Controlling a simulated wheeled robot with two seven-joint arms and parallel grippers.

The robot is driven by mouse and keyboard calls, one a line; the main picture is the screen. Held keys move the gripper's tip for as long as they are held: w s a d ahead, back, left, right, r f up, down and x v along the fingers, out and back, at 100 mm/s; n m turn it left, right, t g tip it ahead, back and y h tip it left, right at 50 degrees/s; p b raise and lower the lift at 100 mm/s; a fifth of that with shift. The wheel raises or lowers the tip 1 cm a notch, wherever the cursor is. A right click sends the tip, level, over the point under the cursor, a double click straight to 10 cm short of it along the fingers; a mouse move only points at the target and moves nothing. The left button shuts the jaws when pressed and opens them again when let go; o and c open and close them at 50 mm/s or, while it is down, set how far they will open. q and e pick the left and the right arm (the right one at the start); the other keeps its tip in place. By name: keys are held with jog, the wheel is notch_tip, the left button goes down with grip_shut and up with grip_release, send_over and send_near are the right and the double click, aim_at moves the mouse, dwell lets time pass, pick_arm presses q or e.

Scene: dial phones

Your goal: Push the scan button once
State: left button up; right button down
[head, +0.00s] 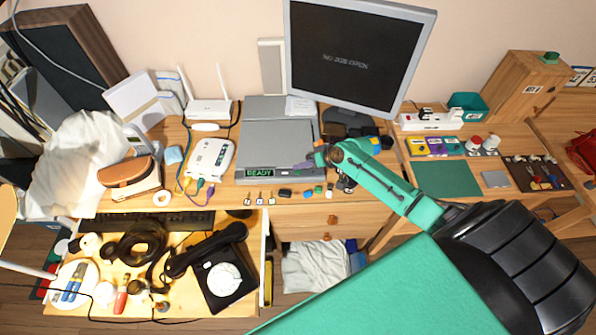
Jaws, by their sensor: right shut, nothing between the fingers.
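A grey flatbed scanner (268,133) lies on the wooden desk below the monitor. Its front left display (260,172) reads "READY" in green. My right gripper (314,160) reaches in from the right on a teal arm. It is shut and empty, with its tips at the scanner's front right corner. The scan button cannot be told apart there; the tips and small coloured details crowd that corner. I cannot tell whether the tips touch the scanner. My left gripper is not in view.
A monitor (352,55) stands behind the scanner. A white router (209,160) with cables is to its left. Small coloured items line the desk's front edge. An open drawer below holds a black dial phone (222,275). A green mat (445,179) lies at the right.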

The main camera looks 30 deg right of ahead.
aim_at(301, 174)
dwell(0.6)
jog(key=shift+f+b, duration=0.3)
jog(key=shift+f, duration=0.1)
jog(key=shift+f+b, duration=0.3)
jog(key=shift+f, duration=0.1)
dwell(0.4)
jog(key=shift+r, duration=0.1)
jog(key=shift+r+p, duration=0.7)
jog(key=shift+p, duration=0.15)
notch_tip(301, 174, up, 5)
jog(key=p, duration=0.5)
jog(key=shift+r, duration=0.1)
